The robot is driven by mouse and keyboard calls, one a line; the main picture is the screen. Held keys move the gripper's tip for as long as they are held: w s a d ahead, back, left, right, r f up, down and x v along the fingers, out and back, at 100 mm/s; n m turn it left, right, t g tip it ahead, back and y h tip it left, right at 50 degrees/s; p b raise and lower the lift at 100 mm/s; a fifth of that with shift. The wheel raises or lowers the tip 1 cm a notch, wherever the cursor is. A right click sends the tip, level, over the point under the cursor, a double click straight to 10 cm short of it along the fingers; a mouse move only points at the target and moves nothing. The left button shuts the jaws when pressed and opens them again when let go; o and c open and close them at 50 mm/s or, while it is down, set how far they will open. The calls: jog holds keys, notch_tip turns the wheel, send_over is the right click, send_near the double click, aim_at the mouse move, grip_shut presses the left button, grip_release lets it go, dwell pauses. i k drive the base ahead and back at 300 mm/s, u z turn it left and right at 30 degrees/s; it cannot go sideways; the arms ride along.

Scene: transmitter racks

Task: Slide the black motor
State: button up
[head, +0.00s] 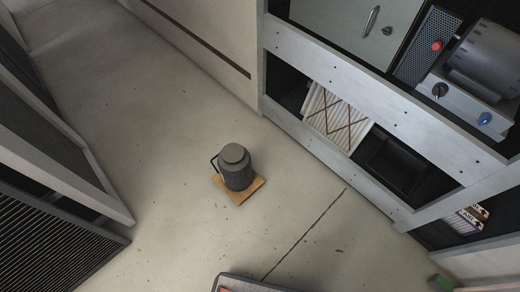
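A dark grey motor-like cylinder (488,58) lies on its side on a light grey base (465,105) in the rack at the upper right. The base carries a black knob and a blue knob. The right end of the cylinder is cut off by the picture edge. A second dark grey, can-shaped body (235,168) with a side handle stands upright on a small wooden board (249,192) on the floor. I cannot tell for sure which of the two is the black motor. My gripper is not in view.
The rack (385,100) along the right holds a pleated filter (336,117), a black bin (397,165), a perforated panel with a red button (428,46) and a grey door panel (355,22). Dark louvred cabinets (45,240) stand at left. The concrete floor (150,120) between is mostly clear.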

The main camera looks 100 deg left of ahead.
aim_at(236, 178)
jog(key=u, duration=4.7)
jog(key=i, duration=0.95)
jog(key=z, duration=1)
